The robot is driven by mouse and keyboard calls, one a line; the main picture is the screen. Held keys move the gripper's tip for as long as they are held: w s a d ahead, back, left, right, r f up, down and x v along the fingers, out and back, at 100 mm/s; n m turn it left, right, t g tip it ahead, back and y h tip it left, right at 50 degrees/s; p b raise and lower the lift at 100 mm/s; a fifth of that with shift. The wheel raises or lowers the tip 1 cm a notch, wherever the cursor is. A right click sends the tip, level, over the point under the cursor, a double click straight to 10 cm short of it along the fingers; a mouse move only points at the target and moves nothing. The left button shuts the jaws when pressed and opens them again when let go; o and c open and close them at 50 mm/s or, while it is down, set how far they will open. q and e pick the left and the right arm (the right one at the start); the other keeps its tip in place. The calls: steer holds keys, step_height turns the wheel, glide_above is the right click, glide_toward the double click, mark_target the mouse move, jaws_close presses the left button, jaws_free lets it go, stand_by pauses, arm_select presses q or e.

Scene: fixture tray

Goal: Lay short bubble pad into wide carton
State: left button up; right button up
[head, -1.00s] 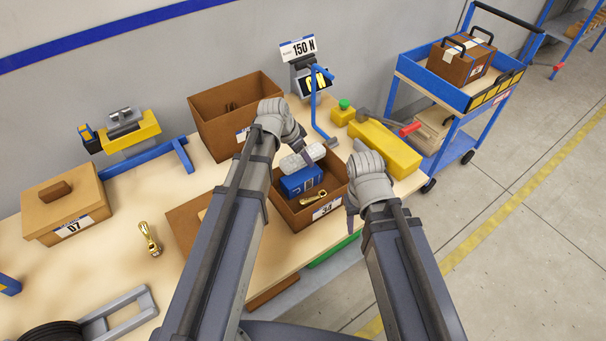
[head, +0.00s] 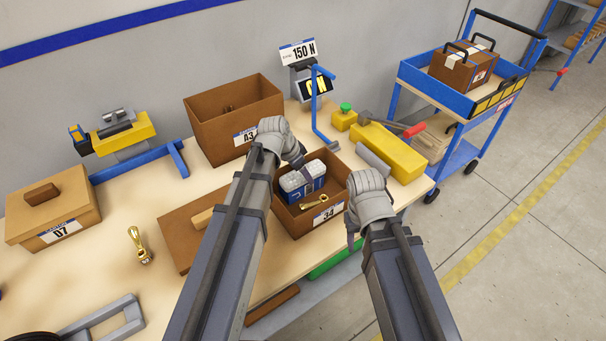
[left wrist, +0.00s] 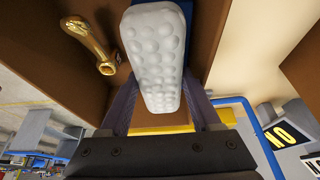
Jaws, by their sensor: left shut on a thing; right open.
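The short bubble pad (head: 298,180) is white with rounded bubbles; it fills the upper middle of the left wrist view (left wrist: 157,50). My left gripper (head: 305,170) is shut on it, with a finger on each side. The pad is at the open brown carton labelled 34 (head: 291,223), which I take as the wide carton, and covers much of a blue box (head: 319,184) inside. I cannot tell whether pad and box touch. A brass wrench-like part (head: 315,202) lies at the carton's front. My right gripper (head: 353,236) is open and empty, beside the carton's right front corner.
A taller open carton (head: 222,125) stands behind the left arm. A flat brown lid (head: 180,235) lies left of carton 34. A grey cylinder (head: 373,160) and a yellow block (head: 390,150) are to its right. Lidded carton D7 (head: 75,208) stands far left.

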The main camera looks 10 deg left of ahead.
arm_select(q)
steer(key=shift+f, duration=0.25)
steer(key=o, duration=1)
steer(key=shift+r, duration=0.1)
steer(key=shift+o, duration=0.2)
steer(key=shift+r, duration=0.1)
steer(key=shift+s+a+r+p, duration=0.1)
steer(key=shift+a+r+p, duration=0.05)
steer(key=shift+r+p, duration=0.4)
steer(key=p+v, duration=1)
steer(key=v, duration=0.1)
steer(key=s+d+n+g+y, duration=0.1)
steer(key=s+d+n+y, duration=0.1)
steer(key=s+d, duration=0.3)
steer(key=s+d+f+n+g+y, duration=0.1)
steer(key=s+d, duration=0.4)
steer(key=s, duration=0.6)
steer(key=shift+s+f+n+g+y, duration=0.25)
steer(key=shift+f+n+g+y, duration=0.1)
steer(key=shift+n+g+y, duration=0.6)
